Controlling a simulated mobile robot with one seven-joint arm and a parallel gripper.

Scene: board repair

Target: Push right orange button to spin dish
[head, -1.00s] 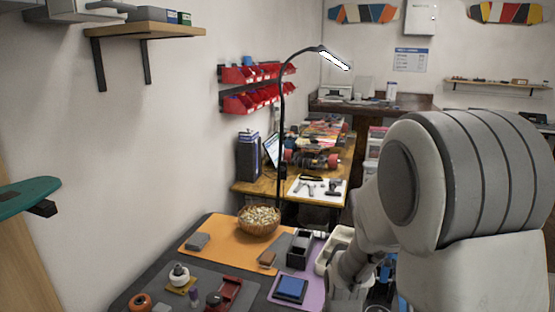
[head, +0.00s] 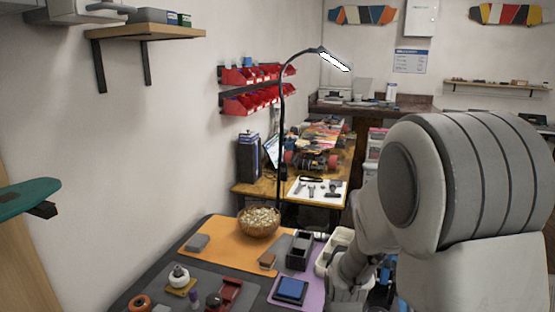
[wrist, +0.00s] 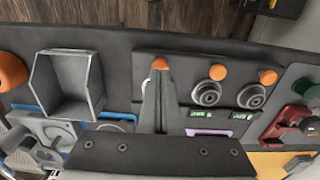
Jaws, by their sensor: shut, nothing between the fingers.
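In the wrist view, a dark panel carries a row of orange buttons: a left one (wrist: 160,63), a middle one (wrist: 218,72) and a right one (wrist: 267,77). Round grey knobs (wrist: 206,93) sit below the middle and right buttons, with small green displays under them. My gripper (wrist: 160,76) is shut and empty. Its fingertips are at the lower edge of the left button in the picture; I cannot tell whether they touch it. The middle and right buttons lie to the right of the fingers. My gripper is out of sight in the head view. No dish is clearly identifiable.
In the wrist view, an open grey box (wrist: 68,84) stands left of the fingers and a red tool (wrist: 289,120) lies at the right. In the head view, a bowl (head: 258,222) of small pieces, an orange mat (head: 213,236) and a blue pad (head: 291,289) occupy the bench.

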